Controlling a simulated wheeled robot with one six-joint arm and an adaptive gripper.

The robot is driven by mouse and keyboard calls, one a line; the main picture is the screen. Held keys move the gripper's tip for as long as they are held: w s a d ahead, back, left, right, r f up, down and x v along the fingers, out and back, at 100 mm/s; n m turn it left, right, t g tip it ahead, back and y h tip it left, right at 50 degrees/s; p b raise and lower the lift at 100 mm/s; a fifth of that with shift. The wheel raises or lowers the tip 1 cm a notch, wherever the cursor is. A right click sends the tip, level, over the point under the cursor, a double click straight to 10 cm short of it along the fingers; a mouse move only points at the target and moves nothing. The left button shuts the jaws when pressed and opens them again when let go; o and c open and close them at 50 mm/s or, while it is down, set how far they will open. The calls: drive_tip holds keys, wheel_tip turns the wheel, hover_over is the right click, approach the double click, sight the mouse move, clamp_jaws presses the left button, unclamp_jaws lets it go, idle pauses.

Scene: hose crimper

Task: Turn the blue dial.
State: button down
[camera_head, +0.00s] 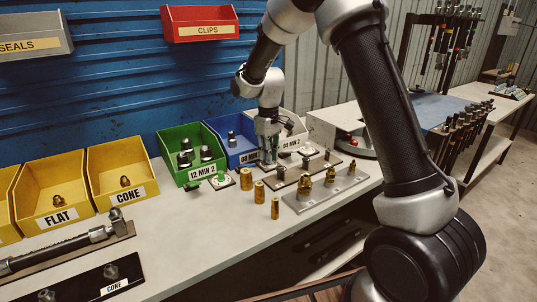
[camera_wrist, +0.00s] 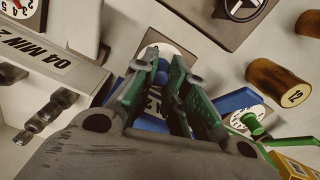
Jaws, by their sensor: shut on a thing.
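My gripper (camera_head: 268,160) points down at the bench, beside the blue bin. In the wrist view its green-padded fingers (camera_wrist: 164,75) are closed around a small blue part, which I take to be the knob of the blue dial (camera_wrist: 161,78). The dial's pale plate (camera_wrist: 178,49) shows around the fingertips. The fingers hide most of the knob and its markings, so its setting cannot be read. In the head view the gripper covers the dial.
A green dial (camera_head: 221,180) sits by the green bin (camera_head: 205,168). The blue bin (camera_head: 245,153) and a grey bin (camera_head: 297,140) stand close to my gripper. Brass fittings (camera_head: 259,191) stand in front, near a metal fitting rack (camera_head: 335,190). Yellow bins (camera_head: 62,222) line the left.

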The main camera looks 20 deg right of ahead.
idle(0.4)
drive_tip(key=c, duration=1.7)
unclamp_jaws()
drive_tip(key=shift+o, duration=0.2)
wheel_tip(320, 180, up, 12)
